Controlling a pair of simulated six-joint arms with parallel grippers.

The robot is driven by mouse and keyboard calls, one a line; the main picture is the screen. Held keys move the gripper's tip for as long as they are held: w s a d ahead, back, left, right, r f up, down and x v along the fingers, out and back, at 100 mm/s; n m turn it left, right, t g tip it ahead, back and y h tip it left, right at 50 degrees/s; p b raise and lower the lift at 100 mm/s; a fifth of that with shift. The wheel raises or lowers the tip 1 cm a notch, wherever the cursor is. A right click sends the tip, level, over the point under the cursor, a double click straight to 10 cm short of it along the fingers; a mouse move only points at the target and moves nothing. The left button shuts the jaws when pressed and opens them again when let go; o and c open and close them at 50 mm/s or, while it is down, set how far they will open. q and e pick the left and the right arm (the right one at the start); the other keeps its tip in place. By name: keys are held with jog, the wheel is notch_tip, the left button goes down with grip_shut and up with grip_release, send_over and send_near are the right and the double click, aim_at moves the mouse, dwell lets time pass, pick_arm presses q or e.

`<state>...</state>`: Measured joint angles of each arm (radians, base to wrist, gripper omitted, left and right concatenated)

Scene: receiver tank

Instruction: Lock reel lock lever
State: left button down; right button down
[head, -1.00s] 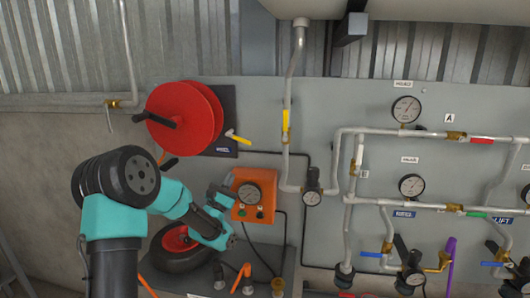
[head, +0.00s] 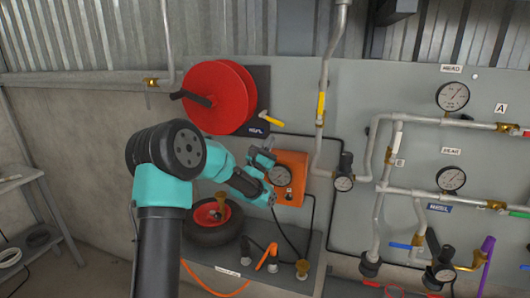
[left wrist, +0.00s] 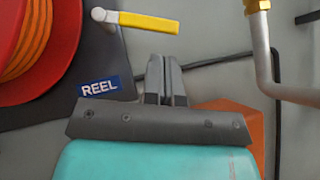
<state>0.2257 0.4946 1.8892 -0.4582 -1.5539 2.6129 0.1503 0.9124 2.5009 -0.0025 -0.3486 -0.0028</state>
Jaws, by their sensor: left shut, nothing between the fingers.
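The reel lock lever (head: 271,118) is a yellow handle at the lower right of the red hose reel (head: 216,96), on a dark backing plate. In the left wrist view the lever (left wrist: 148,22) lies nearly level, sloping slightly down to the right from its pivot, above the blue REEL label (left wrist: 100,86). My left gripper (head: 263,152) is below the lever, beside the orange box. Its fingers show shut and empty in the left wrist view (left wrist: 164,62), below the lever's free end and apart from it in the picture. My right gripper is out of view.
An orange gauge box (head: 291,190) is close to the right of my left gripper. A vertical pipe with a yellow handle (head: 320,106) stands farther right. A black wheel (head: 212,222) and fittings sit below. Gauges and pipes fill the right panel.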

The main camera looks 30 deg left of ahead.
pick_arm(q)
jog(key=shift+w+d+r+y, duration=0.1)
jog(key=shift+w+r+y, duration=0.2)
jog(key=shift+w+r, duration=1.1)
jog(key=shift+w+d+r, duration=0.15)
jog(key=shift+d+r, duration=0.1)
jog(key=shift+d, duration=0.05)
jog(key=shift+w+d+r, duration=0.1)
jog(key=shift+d+r, duration=0.2)
jog(key=shift+r, duration=0.55)
jog(key=shift+w+d+r, duration=0.1)
jog(key=shift+d+r, duration=0.15)
jog(key=shift+r, duration=0.6)
jog(key=shift+d+r, duration=0.3)
jog(key=shift+r, duration=0.65)
jog(key=s+d+f, duration=0.4)
jog(key=s+f, duration=0.2)
jog(key=shift+d+f, duration=0.3)
jog(key=shift+f, duration=0.05)
